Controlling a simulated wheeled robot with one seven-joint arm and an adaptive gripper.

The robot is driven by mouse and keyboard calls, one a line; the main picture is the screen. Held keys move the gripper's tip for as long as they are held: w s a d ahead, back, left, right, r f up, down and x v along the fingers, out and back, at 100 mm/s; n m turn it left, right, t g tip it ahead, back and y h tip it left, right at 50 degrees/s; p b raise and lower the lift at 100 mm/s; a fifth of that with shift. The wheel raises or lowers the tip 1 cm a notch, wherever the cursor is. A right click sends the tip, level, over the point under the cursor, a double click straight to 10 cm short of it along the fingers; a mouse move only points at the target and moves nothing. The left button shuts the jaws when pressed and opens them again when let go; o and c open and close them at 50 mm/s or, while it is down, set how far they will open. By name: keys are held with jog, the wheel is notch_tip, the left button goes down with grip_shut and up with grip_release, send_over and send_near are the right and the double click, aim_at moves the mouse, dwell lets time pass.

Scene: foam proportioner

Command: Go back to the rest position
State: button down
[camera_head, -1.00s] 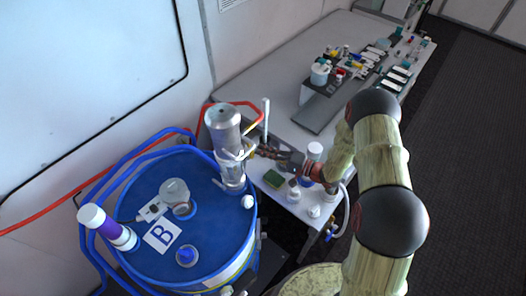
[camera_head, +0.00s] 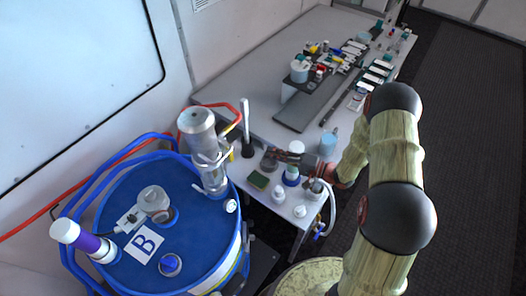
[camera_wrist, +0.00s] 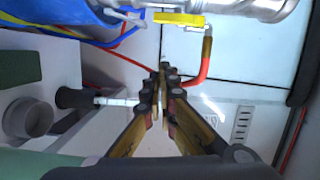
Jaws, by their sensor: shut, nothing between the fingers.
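My gripper (camera_head: 278,157) is shut and empty. In the head view it hangs over the near end of the grey table, right of the steel cylinder (camera_head: 198,128) and apart from it. In the wrist view my gripper's fingers (camera_wrist: 163,85) meet at the tips with nothing between them. The steel cylinder (camera_wrist: 262,8) also shows at the top of the wrist view, with a yellow part (camera_wrist: 178,18) and a red hose (camera_wrist: 204,62) near it. My arm comes in from the right of the head view, bent at dark round joints.
The blue drum (camera_head: 205,245) marked B stands left of the table (camera_head: 258,92). White-capped bottles (camera_head: 291,175) and a green sponge (camera_head: 258,181) are close below my gripper. Racks and small parts stand farther back. The dark floor (camera_head: 465,150) at right is clear.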

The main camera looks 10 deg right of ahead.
jog(key=shift+s+d, duration=0.1)
jog(key=shift+d, duration=0.2)
